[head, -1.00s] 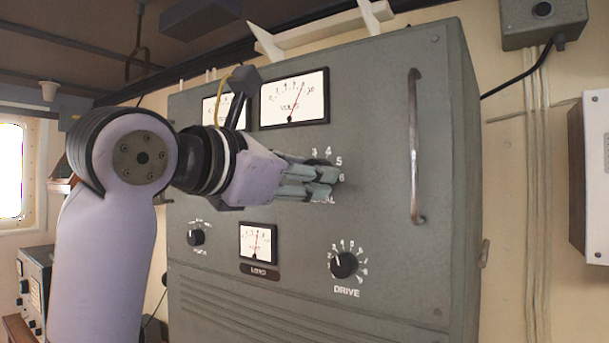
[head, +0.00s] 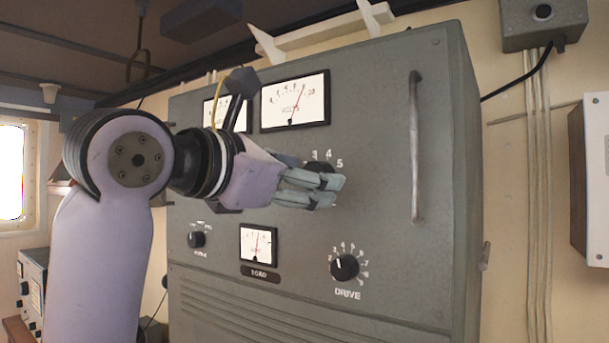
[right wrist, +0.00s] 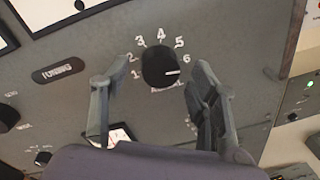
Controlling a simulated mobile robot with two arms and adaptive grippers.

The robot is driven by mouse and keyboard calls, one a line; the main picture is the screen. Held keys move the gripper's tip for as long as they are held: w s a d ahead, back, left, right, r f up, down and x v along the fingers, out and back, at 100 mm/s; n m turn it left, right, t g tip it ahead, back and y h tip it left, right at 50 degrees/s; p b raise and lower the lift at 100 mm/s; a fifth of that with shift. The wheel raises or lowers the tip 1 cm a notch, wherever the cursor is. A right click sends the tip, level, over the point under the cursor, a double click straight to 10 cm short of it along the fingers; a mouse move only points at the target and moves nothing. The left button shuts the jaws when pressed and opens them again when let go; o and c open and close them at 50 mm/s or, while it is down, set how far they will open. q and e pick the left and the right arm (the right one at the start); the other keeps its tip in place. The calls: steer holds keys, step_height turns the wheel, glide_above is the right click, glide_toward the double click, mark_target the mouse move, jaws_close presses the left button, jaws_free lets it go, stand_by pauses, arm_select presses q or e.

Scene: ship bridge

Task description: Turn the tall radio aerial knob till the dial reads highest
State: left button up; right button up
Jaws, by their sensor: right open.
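The tall grey radio cabinet (head: 390,270) fills the middle of the head view. A black knob (right wrist: 160,66) with numbers 1 to 6 around it shows in the right wrist view. In the head view the knob (head: 319,165) is mostly hidden behind my fingers. My right gripper (right wrist: 150,76) is open, one finger on each side of the knob, with gaps showing. The LOAD dial (head: 258,244) has its needle near mid-scale. The upper dial (head: 295,101) has its needle right of centre. My left gripper is out of view.
A DRIVE knob (head: 344,266) is below right of my gripper, and a smaller knob (head: 196,239) is at lower left. A second upper dial (head: 217,112) is partly covered by my gripper. A long vertical handle (head: 416,145) stands out at the cabinet's right.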

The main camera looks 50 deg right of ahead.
steer(key=a, duration=1.1)
steer(key=shift+s+a+r, duration=0.15)
steer(key=shift+a+r, duration=0.15)
steer(key=shift+a, duration=0.1)
